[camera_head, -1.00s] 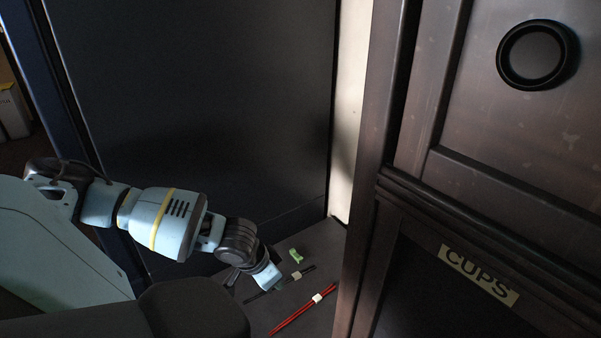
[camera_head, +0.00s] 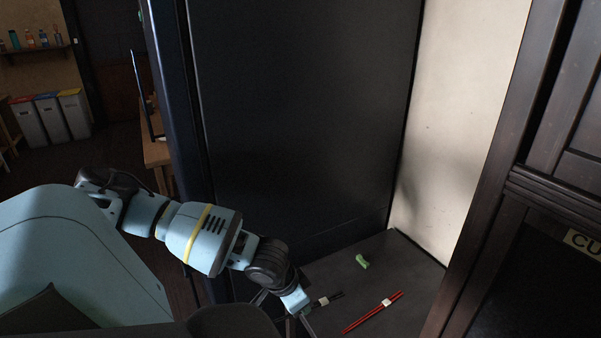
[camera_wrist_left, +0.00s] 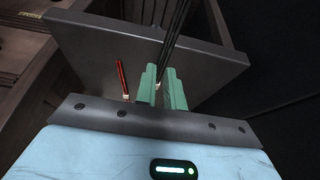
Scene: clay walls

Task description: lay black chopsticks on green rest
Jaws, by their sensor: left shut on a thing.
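The black chopsticks (camera_head: 333,298), with a white band around them, show just right of my left gripper (camera_head: 297,304) near the bottom of the head view. In the left wrist view, the green fingers of my left gripper (camera_wrist_left: 163,80) are shut on the black chopsticks (camera_wrist_left: 176,38), which stretch away from the fingertips. I cannot tell if the chopsticks touch the surface. The small green rest (camera_head: 362,261) lies on the dark surface, behind and right of the gripper, with nothing on it. My right gripper is not in view.
Red chopsticks (camera_head: 375,311) with a white band lie at the front right of the dark surface (camera_head: 412,266); they also show in the left wrist view (camera_wrist_left: 122,76). A dark panel and a pale wall (camera_head: 445,130) close the back. A dark wooden cabinet stands at right.

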